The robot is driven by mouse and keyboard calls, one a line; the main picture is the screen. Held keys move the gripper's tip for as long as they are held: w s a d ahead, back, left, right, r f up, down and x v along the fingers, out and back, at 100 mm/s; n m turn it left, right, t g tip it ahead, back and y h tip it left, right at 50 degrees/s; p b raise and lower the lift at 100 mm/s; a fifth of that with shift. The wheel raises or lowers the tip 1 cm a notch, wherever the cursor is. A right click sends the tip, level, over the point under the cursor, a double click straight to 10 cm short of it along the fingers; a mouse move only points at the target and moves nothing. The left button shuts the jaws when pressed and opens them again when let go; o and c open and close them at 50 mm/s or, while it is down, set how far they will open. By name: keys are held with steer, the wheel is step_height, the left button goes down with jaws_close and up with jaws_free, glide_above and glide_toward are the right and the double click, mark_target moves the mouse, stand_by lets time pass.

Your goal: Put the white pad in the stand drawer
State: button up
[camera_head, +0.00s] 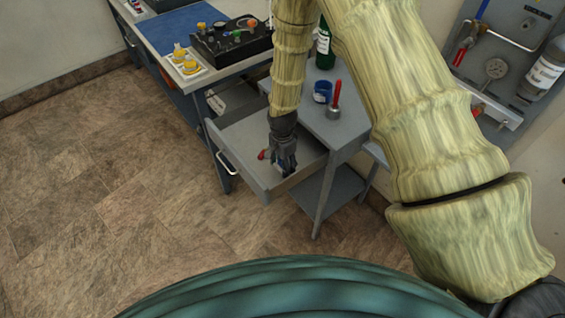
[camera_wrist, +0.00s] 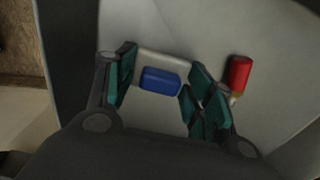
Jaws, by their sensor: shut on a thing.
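The stand drawer (camera_head: 226,146) is pulled open, and its pale floor also shows in the wrist view (camera_wrist: 215,35). My gripper (camera_head: 286,170) is low over or inside the drawer, pointing down. In the wrist view its fingers (camera_wrist: 162,82) are closed around the white pad (camera_wrist: 160,58). A blue block (camera_wrist: 160,82) shows against the pad between the fingers; I cannot tell if it is part of it. Whether the pad touches the drawer floor is unclear. The fingers hide most of the pad in the head view.
A red-ended item (camera_wrist: 240,75) lies in the drawer beside the right fingers. The stand top (camera_head: 340,125) above holds a blue cup (camera_head: 322,92), a red-handled tool (camera_head: 336,98) and a green bottle (camera_head: 324,50). A bench with a black control box (camera_head: 230,42) stands behind. Floor at left is clear.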

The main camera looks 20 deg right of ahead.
steer(key=shift+f, duration=0.2)
steer(key=o, duration=0.9)
steer(key=shift+o, duration=0.2)
steer(key=shift+r, duration=0.2)
step_height(320, 180, up, 12)
steer(key=b, duration=0.2)
